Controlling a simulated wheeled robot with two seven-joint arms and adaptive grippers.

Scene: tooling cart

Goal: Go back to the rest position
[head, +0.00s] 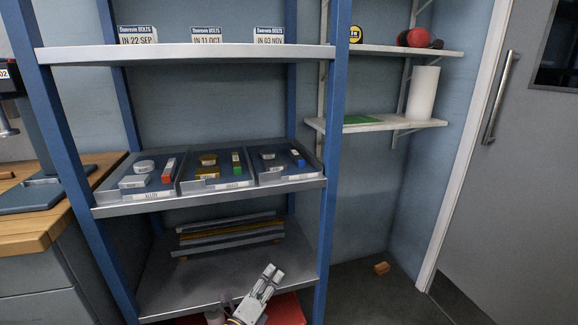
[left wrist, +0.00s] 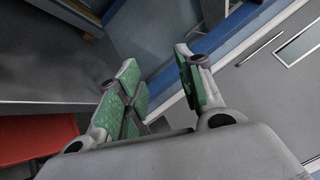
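My left gripper (head: 270,272) is low in the head view, in front of the lower part of the blue shelf rack and pointing up and away. The left wrist view shows the same gripper (left wrist: 157,62) with its green-padded fingers spread apart. Nothing is held between them. My right gripper is in neither view.
The blue rack's middle shelf (head: 230,195) holds grey trays with small coloured parts. Long bars (head: 230,236) lie on the shelf below. A red bin (head: 288,310) is beside the left gripper. A wooden bench (head: 60,218) is at left, a grey door (head: 530,160) at right.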

